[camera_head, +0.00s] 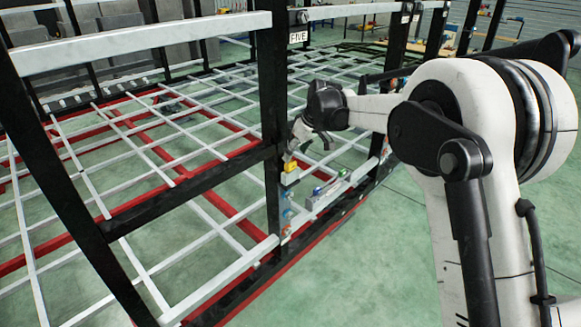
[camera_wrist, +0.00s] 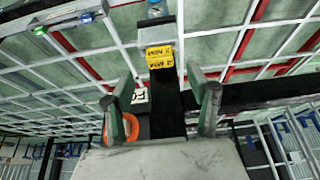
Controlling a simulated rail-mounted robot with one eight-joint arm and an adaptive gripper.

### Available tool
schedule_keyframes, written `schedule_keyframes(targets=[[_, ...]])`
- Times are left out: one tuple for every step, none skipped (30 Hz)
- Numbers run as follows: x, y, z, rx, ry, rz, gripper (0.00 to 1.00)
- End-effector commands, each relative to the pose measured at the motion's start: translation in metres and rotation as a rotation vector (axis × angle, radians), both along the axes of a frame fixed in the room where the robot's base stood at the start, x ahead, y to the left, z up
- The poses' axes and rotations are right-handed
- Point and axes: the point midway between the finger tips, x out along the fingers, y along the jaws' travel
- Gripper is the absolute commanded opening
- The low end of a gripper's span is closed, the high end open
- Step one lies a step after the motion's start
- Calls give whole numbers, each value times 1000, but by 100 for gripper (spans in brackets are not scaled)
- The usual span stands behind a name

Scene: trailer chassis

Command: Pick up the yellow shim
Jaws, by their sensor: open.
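The yellow shim (camera_head: 291,167) sits at a black upright post of the frame, just below my gripper (camera_head: 295,147) in the head view. In the wrist view the yellow shim (camera_wrist: 160,56) is a small block with dark lettering, which looks like two marked faces side by side. It lies ahead of my gripper (camera_wrist: 161,82), roughly centred between the two fingers. The fingers are spread apart with nothing held between them. The shim appears apart from both fingertips.
A spirit level (camera_head: 330,187) with coloured vials lies right of the post. A bluish bottle-like item (camera_head: 287,215) is below the shim. The black post (camera_head: 272,110) and white bars crowd the left. Green floor (camera_head: 390,250) is open at right.

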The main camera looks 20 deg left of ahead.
Motion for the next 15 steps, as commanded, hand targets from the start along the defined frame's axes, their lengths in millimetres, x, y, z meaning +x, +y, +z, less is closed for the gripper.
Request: schedule_keyframes(targets=[[1,2,-4,0,0,0,54],[1,2,-6,0,0,0,54],[1,3,-7,0,0,0,54],[1,3,-8,0,0,0,54],[2,3,-9,0,0,0,54],[2,4,-10,0,0,-1,54],[2,5,-12,0,0,-1,54],[2,5,-13,0,0,-1,54],[3,7,-16,0,0,-1,54],[4,8,-19,0,0,-1,54],[4,10,-22,0,0,-1,54],[5,12,-27,0,0,-1,54],[6,14,-30,0,0,-1,54],[6,15,-34,0,0,-1,54],[7,18,-40,0,0,-1,54]])
